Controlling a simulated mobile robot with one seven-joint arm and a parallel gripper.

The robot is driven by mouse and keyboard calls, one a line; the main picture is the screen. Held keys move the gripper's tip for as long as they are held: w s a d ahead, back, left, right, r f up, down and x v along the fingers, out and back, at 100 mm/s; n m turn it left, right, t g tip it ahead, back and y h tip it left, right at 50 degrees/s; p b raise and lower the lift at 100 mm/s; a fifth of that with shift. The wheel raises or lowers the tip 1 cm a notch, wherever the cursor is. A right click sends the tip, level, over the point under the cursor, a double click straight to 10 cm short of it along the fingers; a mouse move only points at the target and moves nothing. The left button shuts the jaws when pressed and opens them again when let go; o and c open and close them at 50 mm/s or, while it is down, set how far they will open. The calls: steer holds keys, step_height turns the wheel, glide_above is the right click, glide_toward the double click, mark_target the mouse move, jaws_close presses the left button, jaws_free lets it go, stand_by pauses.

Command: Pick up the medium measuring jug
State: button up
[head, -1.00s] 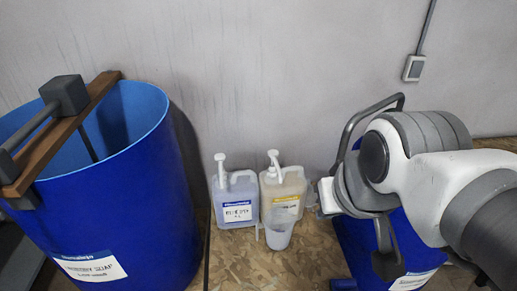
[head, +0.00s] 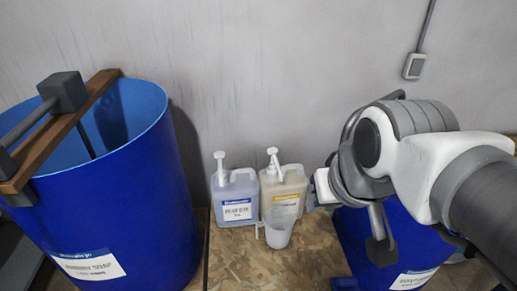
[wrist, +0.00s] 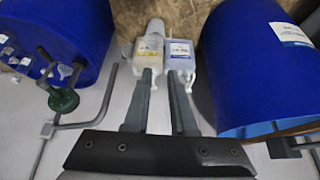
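A translucent measuring jug (head: 279,233) with a handle on its left stands upright on the chipboard surface, in front of the bottle with the yellow label. In the wrist view the jug (wrist: 155,27) shows small and pale at the top, beyond the fingertips. I cannot tell its size class from these frames. My gripper (wrist: 161,72) is open, with a gap between its fingers and nothing held. It is apart from the jug.
Two pump bottles, one blue-labelled (head: 236,197) and one yellow-labelled (head: 285,188), stand close behind the jug. A large blue drum (head: 110,190) with a wooden bar (head: 65,130) across it is at left. Another blue drum (head: 353,245) is under my arm. Chipboard (head: 270,268) in front is clear.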

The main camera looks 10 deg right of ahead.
steer(key=w+a+f+b, duration=0.3)
steer(key=w+f+b, duration=1.1)
steer(key=w+f, duration=0.45)
steer(key=n+g+b, duration=0.1)
steer(key=b, duration=1)
glide_toward(257, 232)
steer(key=shift+b+x, duration=2.4)
steer(key=shift+x, duration=3.4)
steer(key=shift+r, duration=0.1)
jaws_close()
